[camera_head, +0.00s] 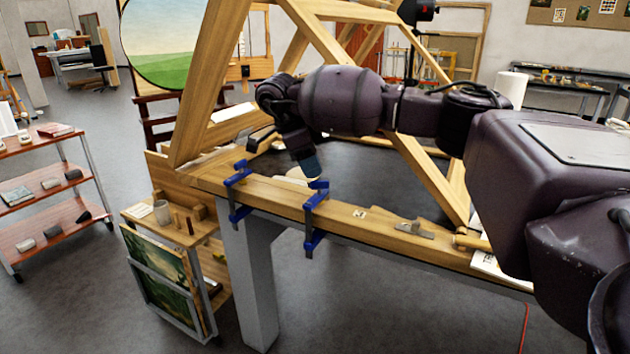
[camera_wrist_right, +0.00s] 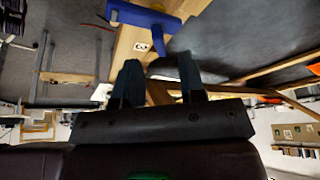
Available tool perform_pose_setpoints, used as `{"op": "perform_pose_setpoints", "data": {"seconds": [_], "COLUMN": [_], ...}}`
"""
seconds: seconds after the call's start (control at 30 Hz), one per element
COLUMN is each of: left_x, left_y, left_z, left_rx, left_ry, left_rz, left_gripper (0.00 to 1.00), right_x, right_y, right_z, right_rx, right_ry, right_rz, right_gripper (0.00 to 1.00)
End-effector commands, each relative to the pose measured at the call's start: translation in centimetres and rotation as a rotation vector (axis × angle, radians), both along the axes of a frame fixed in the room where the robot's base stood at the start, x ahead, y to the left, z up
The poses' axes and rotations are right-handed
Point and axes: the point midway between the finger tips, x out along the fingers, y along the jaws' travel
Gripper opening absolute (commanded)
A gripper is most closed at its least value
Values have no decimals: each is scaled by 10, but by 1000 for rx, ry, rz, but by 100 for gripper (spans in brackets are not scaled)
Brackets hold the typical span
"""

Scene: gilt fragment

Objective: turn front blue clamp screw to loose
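Two blue clamps grip the wooden beam in the head view. The nearer one (camera_head: 316,196) sits right of the farther one (camera_head: 238,178). Each has blue jaws and a dark bar hanging below the beam edge. My right gripper (camera_head: 312,170) points down just above and behind the nearer clamp's top; contact cannot be told. In the right wrist view a blue clamp (camera_wrist_right: 150,18) lies beyond the fingertips, with a blue stem pointing toward them. My right gripper's dark fingers (camera_wrist_right: 158,75) are apart, with no clamp part visibly held between them. My left gripper is not in view.
The wooden beam (camera_head: 370,225) carries a small metal-and-wood tool (camera_head: 413,229) on its right part. Large slanted timbers (camera_head: 215,80) rise behind my right arm. A small wooden cart (camera_head: 165,232) stands below at left, and a red shelf trolley (camera_head: 50,190) farther left.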

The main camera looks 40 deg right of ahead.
Motion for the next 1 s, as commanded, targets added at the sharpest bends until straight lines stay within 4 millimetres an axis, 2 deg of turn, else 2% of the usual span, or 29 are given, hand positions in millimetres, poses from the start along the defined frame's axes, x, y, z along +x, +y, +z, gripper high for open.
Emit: {"op": "perform_pose_setpoints", "data": {"seconds": [0.1, 0.23, 0.67, 0.77, 0.9, 0.93, 1.0], "left_x": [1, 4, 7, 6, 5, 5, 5], "left_y": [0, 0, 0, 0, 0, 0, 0], "left_z": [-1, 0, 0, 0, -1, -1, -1], "left_rx": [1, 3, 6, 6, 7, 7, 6], "left_ry": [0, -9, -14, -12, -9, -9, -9], "left_rz": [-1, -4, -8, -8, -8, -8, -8], "left_gripper": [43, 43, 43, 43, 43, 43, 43], "right_x": [-4, -7, -9, -9, -9, -9, -9], "right_y": [-6, -10, -13, -13, -13, -13, -13], "right_z": [-19, -30, -36, -36, -36, -36, -36], "right_rx": [-1, 0, 0, 0, 0, 0, 1], "right_ry": [4, 3, -2, -1, -1, -1, -1], "right_rz": [-1, 0, -1, 0, 0, 0, 0], "right_gripper": [37, 37, 37, 25, 4, 0, 0]}}
